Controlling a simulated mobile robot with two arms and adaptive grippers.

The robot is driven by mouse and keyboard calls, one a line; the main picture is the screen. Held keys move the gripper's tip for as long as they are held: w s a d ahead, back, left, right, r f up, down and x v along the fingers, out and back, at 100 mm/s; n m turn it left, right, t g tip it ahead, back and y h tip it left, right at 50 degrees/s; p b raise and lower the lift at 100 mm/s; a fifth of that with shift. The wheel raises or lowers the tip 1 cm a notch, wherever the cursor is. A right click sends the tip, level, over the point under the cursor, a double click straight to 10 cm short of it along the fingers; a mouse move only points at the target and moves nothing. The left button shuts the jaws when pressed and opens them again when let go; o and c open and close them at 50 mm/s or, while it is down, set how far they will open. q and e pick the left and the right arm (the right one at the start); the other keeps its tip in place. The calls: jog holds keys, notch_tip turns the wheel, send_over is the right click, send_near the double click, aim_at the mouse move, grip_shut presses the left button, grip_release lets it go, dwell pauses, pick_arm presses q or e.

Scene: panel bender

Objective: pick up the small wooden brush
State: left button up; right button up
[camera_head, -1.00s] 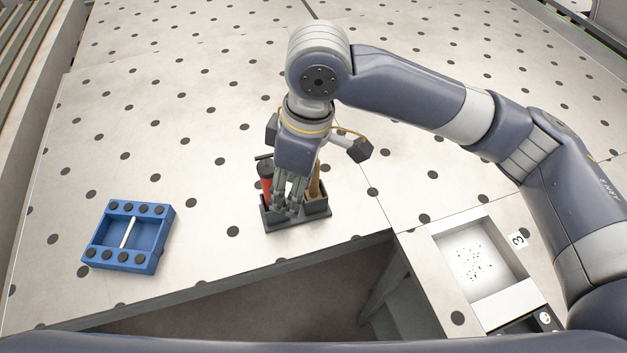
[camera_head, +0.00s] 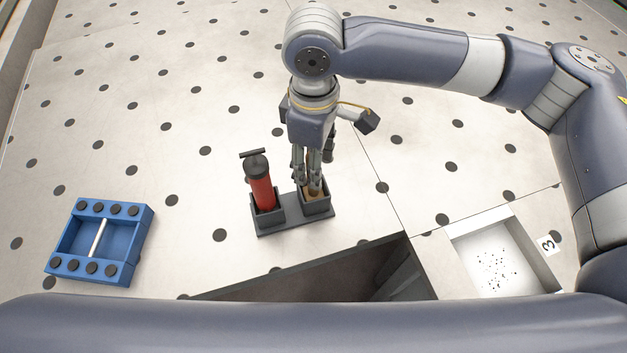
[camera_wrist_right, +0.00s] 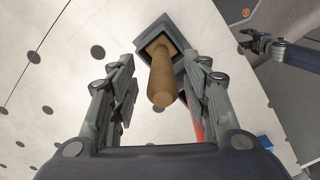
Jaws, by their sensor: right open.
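The small wooden brush (camera_wrist_right: 163,78) stands with its handle up in the right compartment of a dark grey holder (camera_head: 284,224). Its lower part (camera_head: 313,190) shows in the head view below my right gripper (camera_head: 309,180); the rest is hidden behind the gripper. In the right wrist view the brush handle lies between the two spread fingers of my right gripper (camera_wrist_right: 157,95), with a gap on both sides. My right gripper is open and points down over that compartment.
A red tool with a black T-handle (camera_head: 262,188) stands in the holder's left compartment, close beside the right gripper. A blue tray (camera_head: 128,245) lies to the left. A white bin (camera_head: 530,258) marked 3 is at the right. A dark opening (camera_head: 330,275) lies in front.

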jog(key=p, duration=0.2)
send_over(309, 194)
jog(key=f, duration=0.2)
jog(key=d+f, duration=0.1)
jog(key=f, duration=0.1)
jog(key=shift+w, duration=0.4)
jog(key=shift+a+f, duration=0.1)
jog(key=shift+f, duration=0.55)
jog(key=shift+w, duration=0.1)
jog(key=c, duration=0.4)
pick_arm(q)
jog(key=shift+w+d+r, duration=0.1)
jog(key=shift+w+r, duration=1.1)
jog(key=shift+r, duration=0.05)
pick_arm(e)
grip_shut()
